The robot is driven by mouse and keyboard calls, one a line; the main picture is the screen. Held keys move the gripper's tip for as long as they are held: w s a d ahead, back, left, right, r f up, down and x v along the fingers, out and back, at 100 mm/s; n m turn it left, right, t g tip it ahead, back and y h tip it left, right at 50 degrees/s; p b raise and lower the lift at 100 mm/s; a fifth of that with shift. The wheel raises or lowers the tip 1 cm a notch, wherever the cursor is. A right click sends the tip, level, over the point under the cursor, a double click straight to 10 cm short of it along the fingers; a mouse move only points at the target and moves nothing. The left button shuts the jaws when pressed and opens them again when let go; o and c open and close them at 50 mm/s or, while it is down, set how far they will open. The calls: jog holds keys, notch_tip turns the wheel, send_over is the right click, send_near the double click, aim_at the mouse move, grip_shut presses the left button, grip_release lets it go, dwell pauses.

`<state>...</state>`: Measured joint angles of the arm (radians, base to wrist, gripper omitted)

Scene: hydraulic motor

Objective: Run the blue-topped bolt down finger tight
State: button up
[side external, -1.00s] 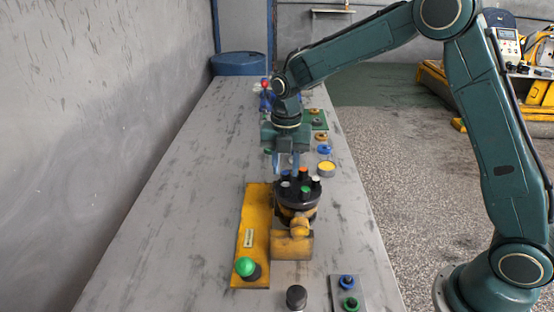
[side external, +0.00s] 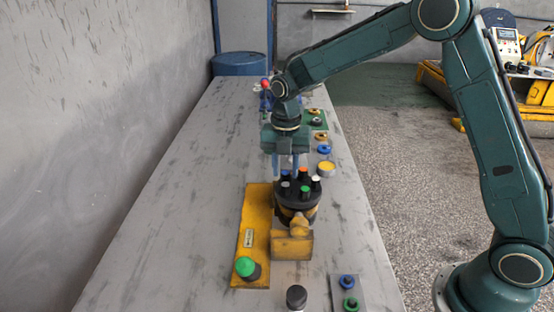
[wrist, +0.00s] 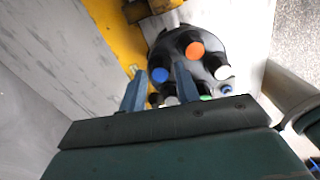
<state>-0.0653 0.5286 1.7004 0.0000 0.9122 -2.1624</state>
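The blue-topped bolt (wrist: 159,75) stands in the round black motor head (wrist: 178,35), with its blue cap showing between my fingertips in the wrist view. My gripper (wrist: 160,70) is open, with one finger on each side of the cap and gaps visible. In the side view my gripper (side external: 285,172) points down at the back left of the motor head (side external: 297,208). How deep the bolt sits is hidden.
Other bolts stand close by in the head: orange-topped (wrist: 195,49), white-topped (wrist: 222,72) and green-topped (wrist: 205,97). A yellow plate (side external: 256,225) with a green button (side external: 245,266) lies at left. A yellow-topped round part (side external: 326,169) stands behind right. The left bench is clear.

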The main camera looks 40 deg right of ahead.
jog(key=shift+f, duration=0.85)
dwell(0.4)
jog(key=shift+r, duration=0.2)
dwell(0.4)
jog(key=c, duration=0.5)
jog(key=shift+m, duration=2.1)
